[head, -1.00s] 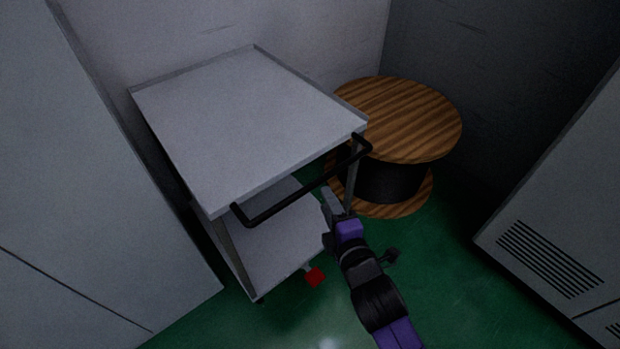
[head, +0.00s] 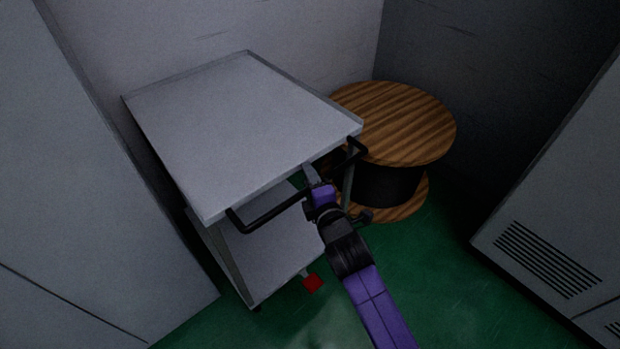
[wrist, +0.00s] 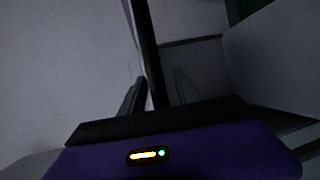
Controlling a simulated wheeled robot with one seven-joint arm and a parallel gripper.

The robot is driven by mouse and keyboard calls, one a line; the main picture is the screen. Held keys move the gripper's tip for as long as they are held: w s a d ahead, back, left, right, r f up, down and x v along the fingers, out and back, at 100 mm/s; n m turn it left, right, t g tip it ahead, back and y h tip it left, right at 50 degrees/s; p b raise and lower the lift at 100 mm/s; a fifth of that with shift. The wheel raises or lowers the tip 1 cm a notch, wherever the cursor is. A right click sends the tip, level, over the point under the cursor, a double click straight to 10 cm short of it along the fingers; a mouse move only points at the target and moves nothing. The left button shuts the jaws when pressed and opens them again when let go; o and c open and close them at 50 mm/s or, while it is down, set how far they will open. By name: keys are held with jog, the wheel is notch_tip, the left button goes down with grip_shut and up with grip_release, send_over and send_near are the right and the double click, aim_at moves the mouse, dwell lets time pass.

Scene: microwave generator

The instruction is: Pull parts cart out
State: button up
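The parts cart (head: 240,130) is a grey two-shelf trolley at the left centre of the head view, with a black bar handle (head: 265,213) along its front edge. My gripper (head: 309,174) is at the handle's right-of-middle part, just below the top shelf's edge. In the wrist view the dark handle bar (wrist: 145,45) runs between the two fingers of my gripper (wrist: 157,82). The fingers stand apart, with a gap between the bar and the right finger. The exact contact is hard to see in the dark.
A wooden cable spool (head: 395,120) stands close to the cart's right side. A grey cabinet (head: 90,200) stands close on the left, another vented cabinet (head: 560,220) on the right. A red pedal (head: 312,283) sits low at the cart's front. Green floor (head: 430,290) is clear in front.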

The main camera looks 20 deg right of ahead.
grip_shut()
dwell(1.4)
